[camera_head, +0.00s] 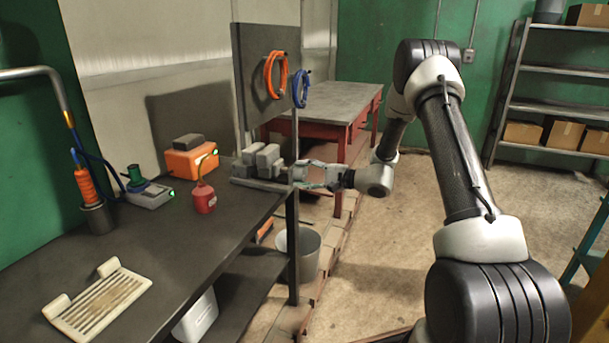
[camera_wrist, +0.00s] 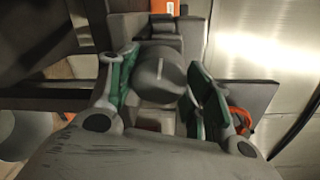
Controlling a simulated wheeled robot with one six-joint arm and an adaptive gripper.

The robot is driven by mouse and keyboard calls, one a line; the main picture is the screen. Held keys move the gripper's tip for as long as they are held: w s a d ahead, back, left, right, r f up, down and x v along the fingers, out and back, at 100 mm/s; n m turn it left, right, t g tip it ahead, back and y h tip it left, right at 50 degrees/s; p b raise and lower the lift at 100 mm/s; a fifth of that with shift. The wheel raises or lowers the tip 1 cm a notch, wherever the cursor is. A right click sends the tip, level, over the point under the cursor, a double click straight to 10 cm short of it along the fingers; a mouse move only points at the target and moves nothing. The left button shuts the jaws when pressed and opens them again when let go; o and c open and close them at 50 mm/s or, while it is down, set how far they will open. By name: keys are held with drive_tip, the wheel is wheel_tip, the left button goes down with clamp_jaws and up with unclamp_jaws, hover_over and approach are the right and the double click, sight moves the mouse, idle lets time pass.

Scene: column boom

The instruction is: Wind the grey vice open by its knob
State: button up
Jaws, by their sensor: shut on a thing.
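The grey vice (camera_head: 262,158) sits at the far right end of the dark workbench, its blocky jaws upright. My gripper (camera_head: 303,174) is at the vice's right end, just beyond the bench edge, and is shut on its knob. In the wrist view the rounded grey knob (camera_wrist: 160,76) is between my two green-lined fingers, with the vice body (camera_wrist: 146,25) behind it. In the head view the fingers hide the knob. The gap between the vice jaws is hard to judge from here.
On the bench (camera_head: 150,235) are a red oil can (camera_head: 204,198), an orange box (camera_head: 191,160), a grey device (camera_head: 149,194) and a slatted tray (camera_head: 98,300). A panel (camera_head: 256,112) with orange and blue hoses stands behind the vice. A bucket (camera_head: 298,253) is on the floor below.

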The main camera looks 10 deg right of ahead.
drive_tip(key=n, duration=0.5)
drive_tip(key=shift+s, duration=0.1)
drive_tip(key=n, duration=0.6)
drive_tip(key=shift+t, duration=0.4)
drive_tip(key=n, duration=0.6)
drive_tip(key=shift+s+f, duration=0.1)
drive_tip(key=n, duration=0.6)
drive_tip(key=shift+n, duration=0.3)
drive_tip(key=shift+f, duration=0.1)
drive_tip(key=o, duration=1)
drive_tip(key=shift+o, duration=0.2)
drive_tip(key=v, duration=0.7)
drive_tip(key=shift+s, duration=0.2)
